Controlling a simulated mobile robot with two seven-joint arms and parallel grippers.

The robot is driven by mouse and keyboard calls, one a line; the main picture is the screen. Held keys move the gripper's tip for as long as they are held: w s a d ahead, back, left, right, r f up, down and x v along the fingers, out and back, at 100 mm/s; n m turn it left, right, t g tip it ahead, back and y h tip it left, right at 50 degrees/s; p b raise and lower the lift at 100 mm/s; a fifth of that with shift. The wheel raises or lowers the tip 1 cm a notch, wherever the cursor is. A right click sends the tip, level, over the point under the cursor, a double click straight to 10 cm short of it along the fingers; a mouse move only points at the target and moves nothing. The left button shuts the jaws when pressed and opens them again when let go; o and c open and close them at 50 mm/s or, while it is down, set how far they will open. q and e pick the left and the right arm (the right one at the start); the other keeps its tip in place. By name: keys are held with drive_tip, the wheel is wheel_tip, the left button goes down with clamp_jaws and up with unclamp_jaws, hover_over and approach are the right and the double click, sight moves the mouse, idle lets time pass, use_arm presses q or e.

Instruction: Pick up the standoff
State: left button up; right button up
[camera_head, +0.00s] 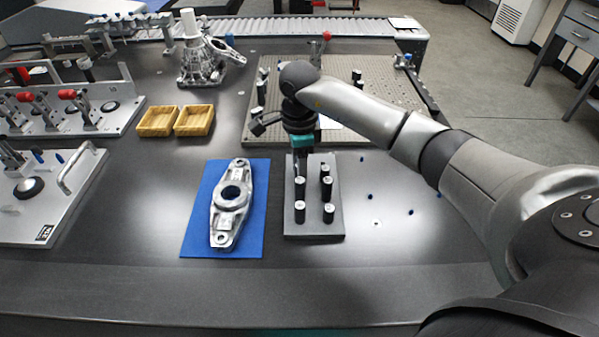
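Several black cylindrical standoffs (328,212) with light tops stand upright in two columns on a dark grey rectangular plate (315,229). My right arm reaches in from the right, and its gripper (302,170) points down over the back left part of this plate. The gripper covers the spot behind the left column, so a standoff there would be hidden. I cannot tell whether its fingers are open or touching anything. My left gripper is not in view.
A silver metal bracket (230,197) lies on a blue mat (195,235) left of the plate. Two yellow bins (194,120) sit farther back. A perforated fixture plate (375,126) lies behind. Clamp fixtures (75,118) stand at left. The table front is clear.

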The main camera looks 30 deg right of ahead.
clamp_jaws()
drive_tip(key=shift+r, duration=0.1)
idle(0.6)
